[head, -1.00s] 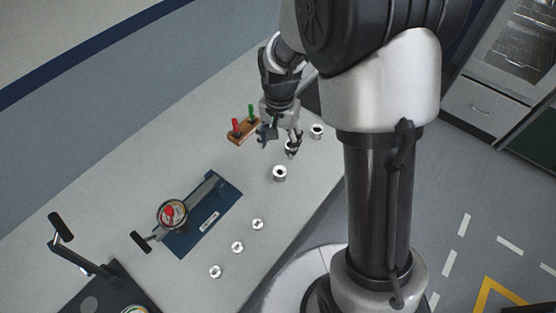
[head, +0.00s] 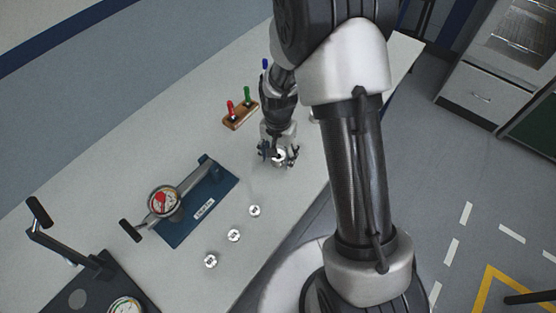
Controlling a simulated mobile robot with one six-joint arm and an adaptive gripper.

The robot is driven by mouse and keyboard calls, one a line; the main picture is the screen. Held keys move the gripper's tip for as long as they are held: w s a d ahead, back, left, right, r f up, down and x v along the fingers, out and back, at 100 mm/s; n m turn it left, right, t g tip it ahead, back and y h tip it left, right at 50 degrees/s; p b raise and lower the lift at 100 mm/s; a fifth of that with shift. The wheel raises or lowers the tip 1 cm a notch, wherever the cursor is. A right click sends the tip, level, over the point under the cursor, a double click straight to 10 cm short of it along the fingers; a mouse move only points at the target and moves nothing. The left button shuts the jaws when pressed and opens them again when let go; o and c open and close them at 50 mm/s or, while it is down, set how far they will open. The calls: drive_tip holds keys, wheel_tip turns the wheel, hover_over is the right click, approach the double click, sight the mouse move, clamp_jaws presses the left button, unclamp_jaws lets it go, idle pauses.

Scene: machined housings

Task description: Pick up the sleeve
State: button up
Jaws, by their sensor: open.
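My gripper (head: 278,158) is open over the table in the middle of the head view, pointing down. A silver, ring-like part, which looks like the sleeve (head: 279,156), shows between its fingers. The fingers stand on either side of it, and I cannot tell whether they touch it. The gripper hides most of this part. Another silver part (head: 313,118) shows only as a sliver beside my arm.
Several small silver parts lie in a row on the table, one of them nearest the gripper (head: 254,210). A blue plate (head: 212,221) carries a lever and dial gauge (head: 164,201). A wooden block (head: 240,116) holds red and green handles. A second gauge fixture stands lower left.

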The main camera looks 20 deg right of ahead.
drive_tip(key=shift+f, duration=0.45)
drive_tip(key=shift+r, duration=0.1)
drive_tip(key=shift+c, duration=0.6)
drive_tip(key=c, duration=1.3)
drive_tip(key=shift+r, duration=0.1)
